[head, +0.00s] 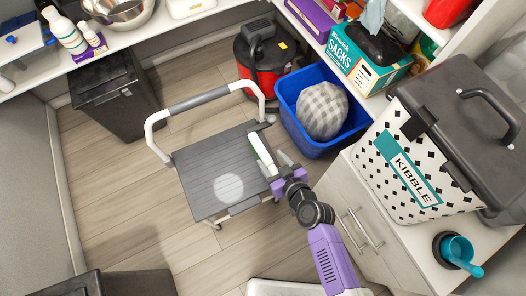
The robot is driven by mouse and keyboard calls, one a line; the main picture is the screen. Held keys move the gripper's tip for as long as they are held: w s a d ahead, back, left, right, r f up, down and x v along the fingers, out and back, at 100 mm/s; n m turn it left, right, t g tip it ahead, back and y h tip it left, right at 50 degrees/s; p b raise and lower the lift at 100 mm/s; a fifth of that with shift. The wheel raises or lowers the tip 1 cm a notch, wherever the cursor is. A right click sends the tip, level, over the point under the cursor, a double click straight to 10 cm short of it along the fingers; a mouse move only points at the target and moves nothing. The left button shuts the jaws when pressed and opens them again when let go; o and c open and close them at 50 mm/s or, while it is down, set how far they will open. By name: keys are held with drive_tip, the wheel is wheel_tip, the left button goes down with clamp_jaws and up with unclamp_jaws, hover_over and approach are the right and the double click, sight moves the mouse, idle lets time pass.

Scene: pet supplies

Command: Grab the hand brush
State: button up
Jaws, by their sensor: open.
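A long, narrow white object with a green strip, which looks like the hand brush (262,149), lies at the right edge of the dark grey platform of a small cart (205,170). My gripper (275,163) is open at the near end of this object. One finger is on each side of its near end, or close to it. I cannot tell whether the fingers touch it. The near end is partly hidden by the gripper.
A blue bin (288,88) with a checked round cushion (322,110) stands behind and right of the gripper. A red and black vacuum (268,70) is behind the cart. A cabinet (352,215) with a kibble container (400,165) and blue scoop (458,250) is at right.

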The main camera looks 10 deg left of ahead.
sight(265, 155)
drive_tip(key=shift+s+b+x, duration=0.2)
drive_tip(key=shift+b+x, duration=0.15)
drive_tip(key=shift+x, duration=2.25)
drive_tip(key=shift+a+f, duration=0.15)
drive_tip(key=shift+a, duration=0.05)
clamp_jaws()
